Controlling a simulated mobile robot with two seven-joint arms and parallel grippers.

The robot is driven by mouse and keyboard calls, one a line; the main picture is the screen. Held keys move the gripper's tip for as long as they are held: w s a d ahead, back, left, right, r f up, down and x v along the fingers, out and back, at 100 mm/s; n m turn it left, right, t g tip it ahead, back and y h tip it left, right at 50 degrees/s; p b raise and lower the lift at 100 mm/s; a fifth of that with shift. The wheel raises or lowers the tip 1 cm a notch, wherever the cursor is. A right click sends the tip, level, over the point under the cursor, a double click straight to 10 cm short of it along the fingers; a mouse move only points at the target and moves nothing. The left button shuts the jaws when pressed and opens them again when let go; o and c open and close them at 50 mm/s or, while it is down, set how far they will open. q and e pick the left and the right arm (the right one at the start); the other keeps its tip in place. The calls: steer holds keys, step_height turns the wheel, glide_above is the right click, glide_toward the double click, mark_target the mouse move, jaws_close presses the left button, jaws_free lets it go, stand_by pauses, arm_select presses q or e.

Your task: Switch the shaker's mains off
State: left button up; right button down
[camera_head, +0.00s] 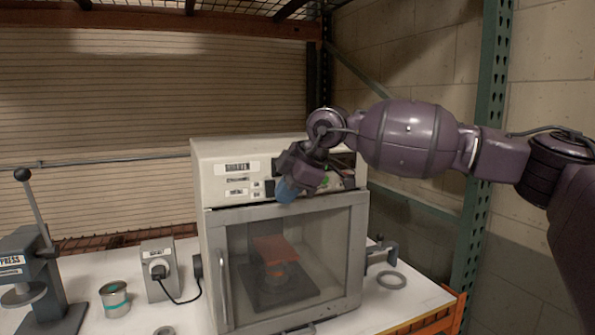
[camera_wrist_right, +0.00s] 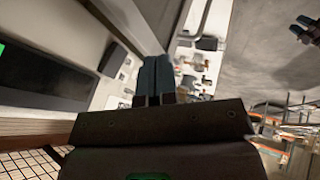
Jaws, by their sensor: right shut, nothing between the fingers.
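The shaker (camera_head: 225,165) is a white box with a glazed front door, on the white table. Its upper front panel carries printed labels (camera_head: 237,168) and small controls (camera_head: 257,187) at left of my gripper; a green spot (camera_head: 325,183) shows at right. I cannot tell which control is the mains switch. My right gripper (camera_head: 287,190) is in front of this panel, with its bluish fingers shut and empty, and covers the panel's middle. Whether it touches the panel is unclear. Its closed fingers also show in the right wrist view (camera_wrist_right: 155,75).
A grey socket box (camera_head: 158,255) with a plugged black cord stands left of the shaker. A can (camera_head: 115,298) and a lever press (camera_head: 45,275) are farther left. A grey ring (camera_head: 391,280) lies at right. A green rack post (camera_head: 482,150) rises behind my right arm.

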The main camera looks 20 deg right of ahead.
mark_target(270, 188)
steer(key=w+p, duration=0.1)
steer(key=w, duration=0.1)
steer(key=w+f, duration=0.1)
steer(key=w, duration=0.1)
steer(key=shift+a+p, duration=0.15)
steer(key=shift+p, duration=0.2)
arm_select(q)
steer(key=shift+s+r, duration=0.25)
steer(key=shift+s, duration=0.2)
arm_select(e)
steer(key=shift+w+f, duration=0.1)
arm_select(q)
steer(key=shift+f, duration=0.1)
